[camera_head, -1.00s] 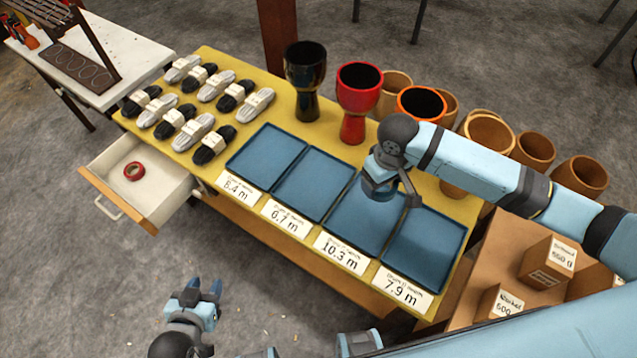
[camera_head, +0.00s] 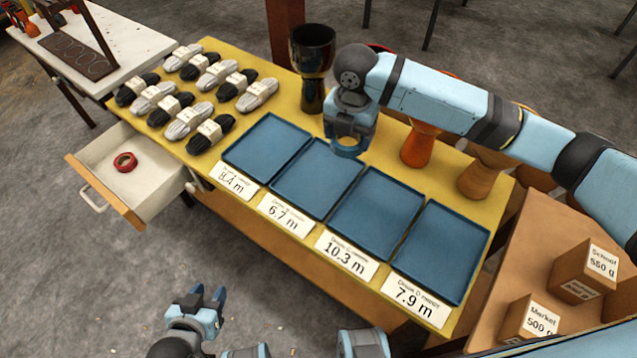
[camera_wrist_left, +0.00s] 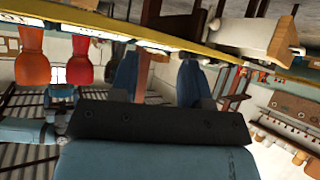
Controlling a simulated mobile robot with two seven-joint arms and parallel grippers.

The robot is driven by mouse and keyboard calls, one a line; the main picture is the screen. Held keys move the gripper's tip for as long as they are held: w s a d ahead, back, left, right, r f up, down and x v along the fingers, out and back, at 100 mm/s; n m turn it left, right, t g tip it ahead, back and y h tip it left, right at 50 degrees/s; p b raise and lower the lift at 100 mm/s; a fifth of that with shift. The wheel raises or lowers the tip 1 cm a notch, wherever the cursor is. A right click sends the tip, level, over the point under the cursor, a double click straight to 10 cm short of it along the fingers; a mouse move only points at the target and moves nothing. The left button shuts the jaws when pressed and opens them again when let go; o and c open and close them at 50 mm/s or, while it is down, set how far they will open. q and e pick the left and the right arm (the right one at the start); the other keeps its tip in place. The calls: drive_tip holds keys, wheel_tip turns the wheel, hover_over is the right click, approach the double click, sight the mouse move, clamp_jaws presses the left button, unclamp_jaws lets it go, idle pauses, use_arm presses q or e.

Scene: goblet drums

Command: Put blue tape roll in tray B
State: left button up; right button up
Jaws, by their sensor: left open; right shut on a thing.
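Tray B (camera_head: 312,185) is the second blue tray from the left, behind the 6.7 m label. My right gripper (camera_head: 347,150) is shut, pointing down above the back right edge of this tray. A blue ring, the blue tape roll (camera_head: 347,152), shows at its fingertips, partly hidden by the gripper and close in colour to it. It appears to be held above the tray. My left gripper (camera_head: 208,296) is open and empty over the floor in front of the table; its blue fingers (camera_wrist_left: 160,78) also show in the left wrist view.
Other blue trays stand left (camera_head: 265,147) and right (camera_head: 375,213) of it. A red tape roll (camera_head: 125,162) lies in the open drawer (camera_head: 150,182). Rope bundles (camera_head: 190,121) fill the table's left. A black drum (camera_head: 313,62) and an orange-red drum (camera_head: 420,146) stand behind.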

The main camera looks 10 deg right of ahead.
drive_tip(key=n+b, duration=0.1)
drive_tip(key=n, duration=0.1)
drive_tip(key=w+a+n, duration=0.1)
drive_tip(key=n, duration=0.1)
drive_tip(key=w+n+b, duration=0.1)
drive_tip(key=n, duration=0.1)
drive_tip(key=shift+a+r+b, duration=0.2)
drive_tip(key=shift+a+b, duration=0.1)
drive_tip(key=shift+a, duration=0.05)
drive_tip(key=a+r+n+b, duration=0.1)
drive_tip(key=n+b, duration=0.1)
drive_tip(key=n, duration=0.3)
drive_tip(key=b, duration=0.1)
hover_over(329, 184)
wheel_tip(329, 184, down, 15)
drive_tip(key=shift+f, duration=0.55)
wheel_tip(329, 184, down, 4)
drive_tip(key=shift+r+b, duration=0.1)
drive_tip(key=shift+b, duration=0.2)
